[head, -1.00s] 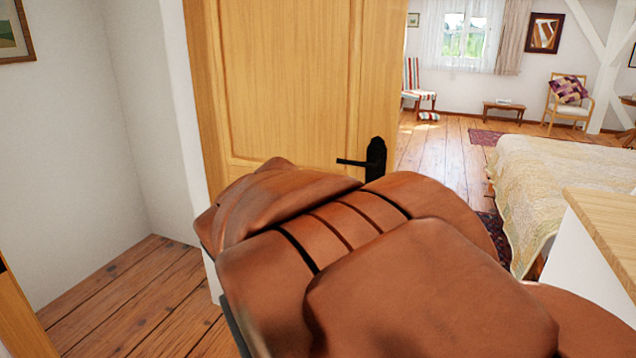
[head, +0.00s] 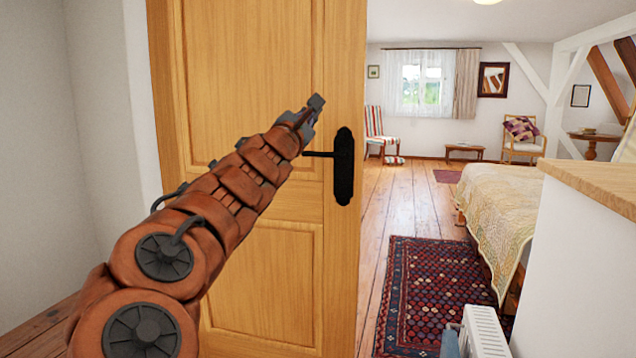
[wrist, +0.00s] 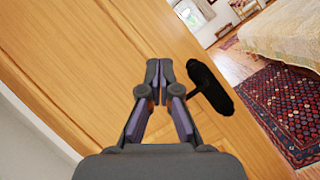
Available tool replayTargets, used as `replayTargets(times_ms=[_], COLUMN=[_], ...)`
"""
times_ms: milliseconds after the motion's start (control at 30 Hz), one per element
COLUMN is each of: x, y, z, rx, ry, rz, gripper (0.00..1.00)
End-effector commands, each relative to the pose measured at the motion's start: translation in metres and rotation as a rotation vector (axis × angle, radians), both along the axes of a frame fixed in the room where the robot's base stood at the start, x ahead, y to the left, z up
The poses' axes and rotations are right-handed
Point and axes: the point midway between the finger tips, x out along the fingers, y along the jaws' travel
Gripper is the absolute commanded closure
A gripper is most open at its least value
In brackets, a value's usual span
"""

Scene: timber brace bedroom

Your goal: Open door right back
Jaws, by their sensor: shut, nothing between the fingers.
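A light wooden panelled door (head: 250,250) stands in front of me, with the bedroom visible past its right edge. It has a black handle on a black plate (head: 343,165) near that edge, the lever pointing left. My gripper (head: 316,102) is shut and empty, above and just left of the lever in the head view. In the wrist view my gripper (wrist: 159,62) has its fingertips together in front of the door (wrist: 80,60), left of the handle (wrist: 208,88). I cannot tell whether the fingers touch the door.
Right of the door lie a patterned red rug (head: 430,295) and a bed (head: 505,200). A white radiator (head: 482,330) and a white partition with a wooden top (head: 590,260) stand at the near right. A white wall (head: 105,110) is at left. The floor beyond the door is mostly open.

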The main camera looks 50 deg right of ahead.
Motion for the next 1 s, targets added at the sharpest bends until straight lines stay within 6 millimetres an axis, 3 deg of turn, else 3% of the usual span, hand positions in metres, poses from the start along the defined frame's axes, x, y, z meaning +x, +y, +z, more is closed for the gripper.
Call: replayTargets(times_ms=[33, 200, 400, 567, 1000], x=[0.014, 0.053, 0.071, 0.074, 0.087], y=[-0.01, -0.042, -0.069, -0.077, -0.104], z=[-0.03, -0.098, -0.157, -0.169, -0.16], rx=[-0.026, -0.063, -0.064, -0.063, -0.058], ry=[0.104, 0.424, 0.658, 0.718, 0.721], rz=[-0.009, -0.031, -0.053, -0.059, -0.055], gripper=[1.0, 1.0, 1.0, 1.0, 1.0])
